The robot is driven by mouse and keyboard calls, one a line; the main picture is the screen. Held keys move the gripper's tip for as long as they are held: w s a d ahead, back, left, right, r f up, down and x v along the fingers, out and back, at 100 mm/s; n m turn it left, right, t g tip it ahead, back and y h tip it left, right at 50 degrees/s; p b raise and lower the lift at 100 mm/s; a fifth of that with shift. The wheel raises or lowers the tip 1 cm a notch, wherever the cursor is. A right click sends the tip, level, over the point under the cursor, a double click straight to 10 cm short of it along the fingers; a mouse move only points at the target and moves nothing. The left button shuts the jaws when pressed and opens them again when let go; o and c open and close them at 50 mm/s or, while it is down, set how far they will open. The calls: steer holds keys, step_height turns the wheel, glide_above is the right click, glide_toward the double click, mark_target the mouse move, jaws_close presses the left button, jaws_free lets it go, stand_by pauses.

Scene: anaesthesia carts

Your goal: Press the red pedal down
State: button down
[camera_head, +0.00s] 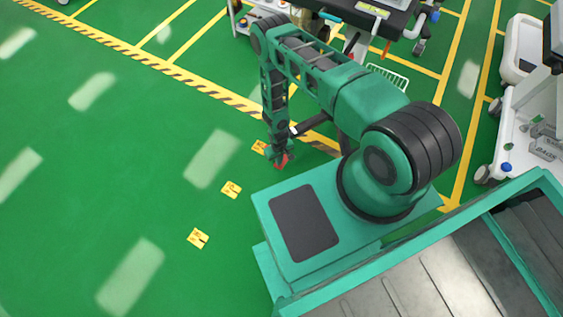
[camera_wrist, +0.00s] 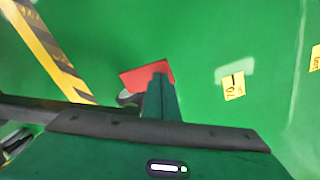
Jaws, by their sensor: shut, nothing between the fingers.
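The red pedal (camera_wrist: 138,77) is a flat red plate low over the green floor in the wrist view, partly hidden behind my fingers. My gripper (camera_wrist: 160,82) is shut and empty, and its tips overlap the right part of the pedal. In the head view, my gripper (camera_head: 279,153) points down at the floor, with a small red part of the pedal (camera_head: 282,163) showing at its tips. I cannot tell whether the fingertips touch the pedal or how far down the pedal is.
A cart with a dark top (camera_head: 370,14) stands behind my arm, and white equipment (camera_head: 522,125) stands at the right. Yellow labels (camera_head: 231,189) lie on the green floor. A black-and-yellow striped line (camera_head: 150,60) crosses the floor. The floor at left is clear.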

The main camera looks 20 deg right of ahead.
steer(key=shift+f, duration=0.95)
stand_by(0.8)
steer(key=shift+r, duration=3.5)
